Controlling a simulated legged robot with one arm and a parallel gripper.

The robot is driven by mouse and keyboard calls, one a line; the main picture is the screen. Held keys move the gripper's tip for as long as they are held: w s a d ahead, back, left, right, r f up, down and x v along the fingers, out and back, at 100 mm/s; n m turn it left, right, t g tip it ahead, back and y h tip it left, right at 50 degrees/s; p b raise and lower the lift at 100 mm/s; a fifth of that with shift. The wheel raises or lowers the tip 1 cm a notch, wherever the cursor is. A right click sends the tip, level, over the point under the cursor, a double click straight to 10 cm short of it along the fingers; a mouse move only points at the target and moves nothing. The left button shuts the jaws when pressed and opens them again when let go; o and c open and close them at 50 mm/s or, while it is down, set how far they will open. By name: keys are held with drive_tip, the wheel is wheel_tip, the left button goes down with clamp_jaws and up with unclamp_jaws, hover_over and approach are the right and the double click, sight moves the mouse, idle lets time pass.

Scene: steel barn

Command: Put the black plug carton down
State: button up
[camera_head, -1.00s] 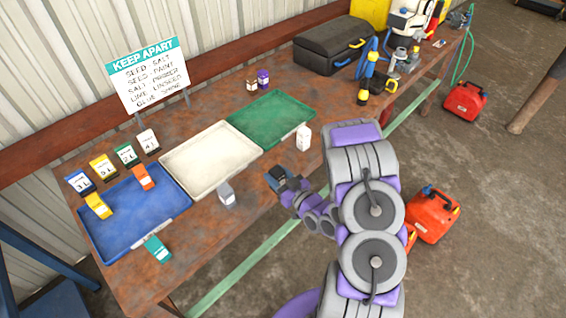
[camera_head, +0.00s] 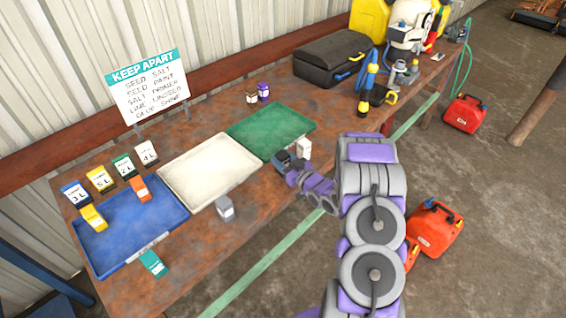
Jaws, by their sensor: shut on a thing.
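My gripper (camera_head: 283,160) is over the near edge of the table, just left of a white carton and close to the near edge of the green tray (camera_head: 293,142). It is shut on a small dark thing, which I take to be the black plug carton (camera_head: 281,157). The jaws and carton blend together, so its outline and label cannot be made out. I cannot tell whether it touches the table or the tray. The green tray looks empty.
The white carton (camera_head: 304,147) stands right beside my gripper. The cream tray (camera_head: 236,182) is empty. The blue tray (camera_head: 120,240) has several cartons in or around it. A grey carton (camera_head: 225,208) stands in front. A black case (camera_head: 327,68) and tools are at back right.

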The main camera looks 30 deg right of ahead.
drive_tip(key=shift+w+d+f, duration=0.15)
drive_tip(key=shift+w+d, duration=0.15)
drive_tip(key=shift+w, duration=0.25)
drive_tip(key=f, duration=0.1)
drive_tip(key=w+f+b, duration=0.1)
drive_tip(key=shift+d+f, duration=0.3)
drive_tip(key=shift+f, duration=0.25)
drive_tip(key=shift+f, duration=0.1)
drive_tip(key=o, duration=1.1)
drive_tip(key=shift+c, duration=0.2)
